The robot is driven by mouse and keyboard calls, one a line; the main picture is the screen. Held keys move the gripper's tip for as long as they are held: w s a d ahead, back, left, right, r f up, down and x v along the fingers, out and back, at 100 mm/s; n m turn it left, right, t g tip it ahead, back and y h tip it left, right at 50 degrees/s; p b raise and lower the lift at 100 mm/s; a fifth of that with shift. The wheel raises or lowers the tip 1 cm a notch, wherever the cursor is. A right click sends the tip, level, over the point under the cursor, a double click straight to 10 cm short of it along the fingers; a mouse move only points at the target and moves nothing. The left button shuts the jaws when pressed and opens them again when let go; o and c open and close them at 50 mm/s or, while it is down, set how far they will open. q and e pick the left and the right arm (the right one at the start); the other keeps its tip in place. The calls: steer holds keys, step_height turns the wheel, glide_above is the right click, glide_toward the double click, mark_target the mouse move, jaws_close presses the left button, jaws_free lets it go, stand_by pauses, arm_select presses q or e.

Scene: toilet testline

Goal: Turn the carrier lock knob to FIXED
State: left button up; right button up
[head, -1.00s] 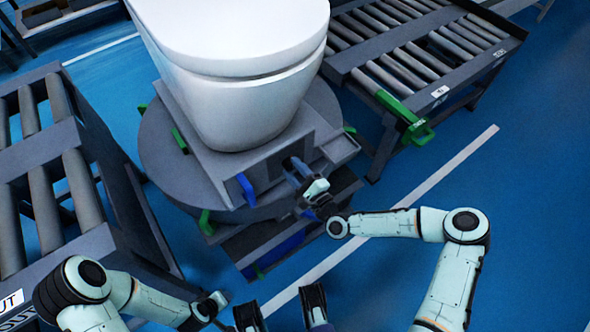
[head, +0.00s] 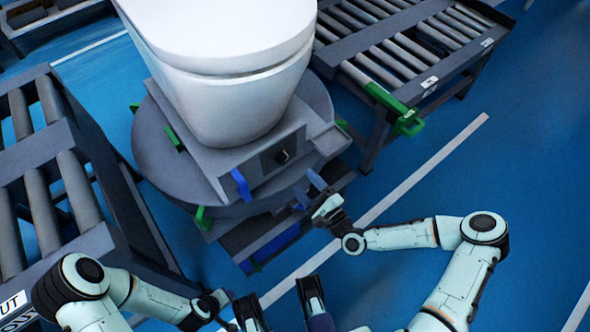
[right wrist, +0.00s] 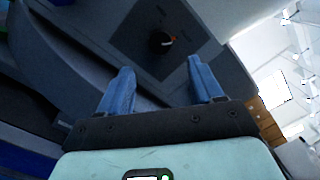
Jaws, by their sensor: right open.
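The carrier lock knob (head: 282,156) is a small black knob on a dark panel on the grey carrier's front face, below the white toilet. My right gripper (head: 309,189) is open and empty, in front of and below right of the panel, apart from the knob. In the right wrist view its two blue fingers (right wrist: 162,85) stand apart, with the knob beyond them. My left gripper (head: 212,303) is small and partly hidden; its jaws are unclear.
The toilet (head: 230,80) sits on the carrier over a round grey turntable (head: 160,160). A blue handle (head: 241,184) projects left of the panel. Roller conveyors stand at left (head: 75,190) and upper right (head: 375,88). The blue floor at right is open.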

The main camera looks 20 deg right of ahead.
arm_select(q)
steer(key=shift+s+d+r, duration=0.2)
steer(key=shift+s+r, duration=0.05)
steer(key=shift+s, duration=0.2)
arm_select(e)
steer(key=shift+v, duration=2.35)
